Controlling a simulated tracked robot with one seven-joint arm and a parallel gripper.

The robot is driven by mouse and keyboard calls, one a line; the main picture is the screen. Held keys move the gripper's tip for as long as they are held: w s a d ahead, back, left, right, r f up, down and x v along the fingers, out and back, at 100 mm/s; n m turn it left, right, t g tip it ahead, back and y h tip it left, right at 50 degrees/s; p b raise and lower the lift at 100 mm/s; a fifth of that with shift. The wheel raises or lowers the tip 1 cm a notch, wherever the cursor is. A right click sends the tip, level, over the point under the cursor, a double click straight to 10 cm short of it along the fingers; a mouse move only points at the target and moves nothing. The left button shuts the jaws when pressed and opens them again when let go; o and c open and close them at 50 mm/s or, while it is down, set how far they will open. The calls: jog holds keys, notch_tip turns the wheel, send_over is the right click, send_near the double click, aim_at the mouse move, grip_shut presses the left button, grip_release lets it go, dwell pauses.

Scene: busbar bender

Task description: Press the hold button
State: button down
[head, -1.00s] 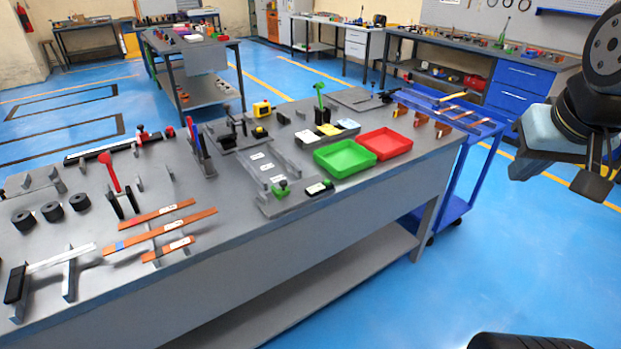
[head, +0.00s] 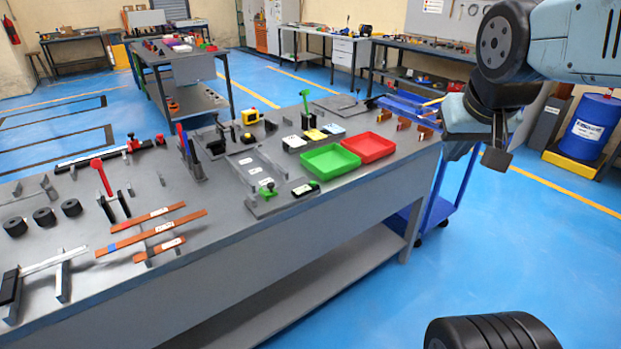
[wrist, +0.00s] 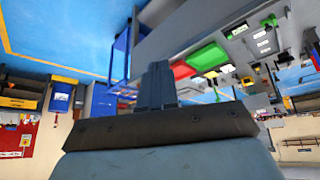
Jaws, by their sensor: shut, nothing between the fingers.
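A small yellow box (head: 250,116) with a dark face stands toward the back of the grey workbench (head: 260,230). A smaller black-and-yellow piece (head: 247,139) stands just in front of it. I cannot tell which of these, if either, carries the hold button, and no label is readable. My gripper (head: 497,160) is above the floor beyond the bench's right end, well apart from both. In the wrist view my gripper (wrist: 158,80) has its fingers together and empty.
Green tray (head: 330,161) and red tray (head: 369,147) lie at the bench's right. A tall green-handled tool (head: 305,108) stands behind them. A blue cart (head: 440,195) adjoins the bench end. A blue drum (head: 592,128) stands at far right. Floor before the bench is clear.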

jog(key=w+m+t+h, duration=0.1)
jog(key=w+t+h, duration=0.1)
jog(key=w, duration=1.1)
jog(key=g+y, duration=0.1)
jog(key=y, duration=0.8)
send_over(313, 183)
notch_tip(313, 183, down, 16)
jog(key=shift+s+d+r+n, duration=0.2)
jog(key=shift+d+n, duration=0.1)
jog(key=shift+d, duration=0.05)
jog(key=shift+f, duration=0.1)
jog(key=shift+f, duration=4.3)
